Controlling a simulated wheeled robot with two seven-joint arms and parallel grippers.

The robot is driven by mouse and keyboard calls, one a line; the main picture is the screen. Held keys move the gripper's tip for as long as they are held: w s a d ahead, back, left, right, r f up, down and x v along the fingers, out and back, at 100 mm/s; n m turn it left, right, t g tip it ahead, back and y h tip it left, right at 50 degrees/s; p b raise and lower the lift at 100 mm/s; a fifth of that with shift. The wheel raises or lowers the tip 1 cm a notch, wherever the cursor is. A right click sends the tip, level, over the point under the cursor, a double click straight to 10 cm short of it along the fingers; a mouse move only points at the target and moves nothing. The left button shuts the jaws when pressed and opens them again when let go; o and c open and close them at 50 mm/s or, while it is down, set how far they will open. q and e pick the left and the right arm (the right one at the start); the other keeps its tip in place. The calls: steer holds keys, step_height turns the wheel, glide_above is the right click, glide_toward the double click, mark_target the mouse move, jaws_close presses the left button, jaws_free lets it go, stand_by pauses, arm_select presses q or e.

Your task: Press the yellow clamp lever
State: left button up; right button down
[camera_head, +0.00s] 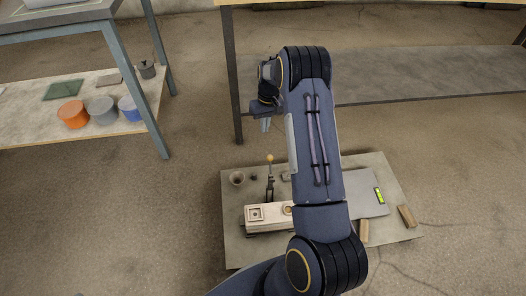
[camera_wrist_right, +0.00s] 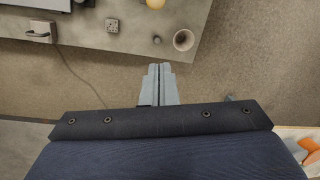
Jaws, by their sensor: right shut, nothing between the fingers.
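The clamp lever (camera_head: 270,180) is a dark upright stem with a yellow ball knob (camera_head: 270,158), on the board on the floor. The knob also shows at the top edge of the right wrist view (camera_wrist_right: 155,4). My right gripper (camera_head: 265,126) is shut and empty, held above the floor beyond the far edge of the board, apart from the lever. In the right wrist view its fingertips (camera_wrist_right: 160,68) are together, over bare floor. My right arm hides part of the board. My left gripper is not in view.
The board (camera_head: 240,253) carries a pale block (camera_head: 264,224), a small cup (camera_head: 237,178), a grey plate (camera_head: 372,206) and wooden pieces (camera_head: 406,215). A shelf with pots (camera_head: 73,114) stands at left. A table leg (camera_head: 231,80) stands behind the board.

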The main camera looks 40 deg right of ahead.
steer(key=s+a+f+b, duration=0.2)
steer(key=s+f+b, duration=0.2)
steer(key=f, duration=0.4)
steer(key=shift+f+b, duration=0.15)
steer(key=shift+b, duration=0.4)
